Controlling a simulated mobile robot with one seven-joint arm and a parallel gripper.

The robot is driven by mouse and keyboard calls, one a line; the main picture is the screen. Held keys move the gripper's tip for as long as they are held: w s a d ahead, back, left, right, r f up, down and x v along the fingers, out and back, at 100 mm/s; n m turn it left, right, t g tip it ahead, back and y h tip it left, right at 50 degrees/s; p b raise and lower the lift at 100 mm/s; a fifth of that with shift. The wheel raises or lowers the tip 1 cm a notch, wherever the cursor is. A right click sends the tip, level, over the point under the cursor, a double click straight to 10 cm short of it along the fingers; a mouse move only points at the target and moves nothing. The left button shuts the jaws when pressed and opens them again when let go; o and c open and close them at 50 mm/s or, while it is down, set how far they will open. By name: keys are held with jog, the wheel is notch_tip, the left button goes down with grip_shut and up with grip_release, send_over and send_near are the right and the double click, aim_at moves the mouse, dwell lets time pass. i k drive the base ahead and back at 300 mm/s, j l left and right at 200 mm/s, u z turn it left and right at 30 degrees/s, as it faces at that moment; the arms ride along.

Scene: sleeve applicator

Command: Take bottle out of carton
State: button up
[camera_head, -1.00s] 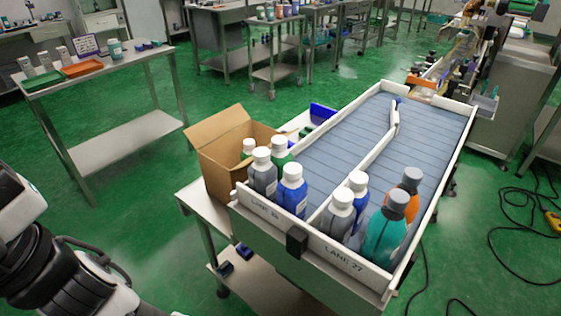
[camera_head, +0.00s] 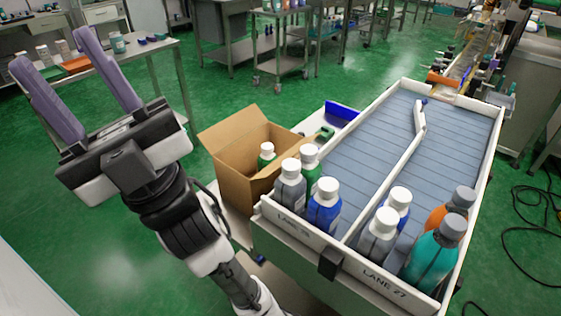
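An open cardboard carton (camera_head: 233,186) stands to the left of the conveyor lanes, its back flap raised. A green bottle with a white cap (camera_head: 267,157) stands upright inside it; its lower part is hidden by the carton wall. My gripper (camera_head: 52,42) is in the left of the view, raised, with its two purple-grey fingers apart and pointing up and left. Nothing is between the fingers. It is well to the left of the carton and touches no bottle.
The left lane holds grey (camera_head: 290,185), blue (camera_head: 325,206) and green (camera_head: 308,170) bottles at its near end. The right lane holds several bottles, including a teal one (camera_head: 435,254). A lane divider (camera_head: 382,198) separates them. A steel table (camera_head: 150,58) stands behind my gripper.

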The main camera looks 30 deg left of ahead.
aim_at(268, 156)
jog(key=j+z, duration=0.3)
jog(key=j, duration=1.8)
jog(key=i+j, duration=0.15)
jog(key=j, duration=0.15)
jog(key=i+j, duration=0.15)
jog(key=j, duration=0.15)
jog(key=i, duration=0.15)
jog(key=l+z, duration=0.05)
